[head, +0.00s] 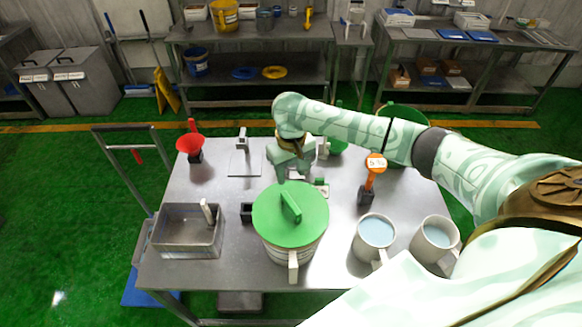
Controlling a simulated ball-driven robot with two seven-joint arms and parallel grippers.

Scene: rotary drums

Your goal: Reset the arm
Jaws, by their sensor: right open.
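My right arm reaches in from the right across the table. Its gripper (296,174) hangs pointing down over the middle of the table, behind the green-lidded drum (268,240). The gripper is open, and I see nothing held in it. Its fingertips are small and partly hidden behind the lid, so I cannot tell whether they touch anything. My left arm and gripper are not in view.
The metal table (225,277) carries a grey bin (188,246) at front left and a red funnel (190,144) at back left. Two mugs with blue contents, (375,232) and (436,236), stand at front right. An orange-handled tool (371,176) stands upright near my forearm.

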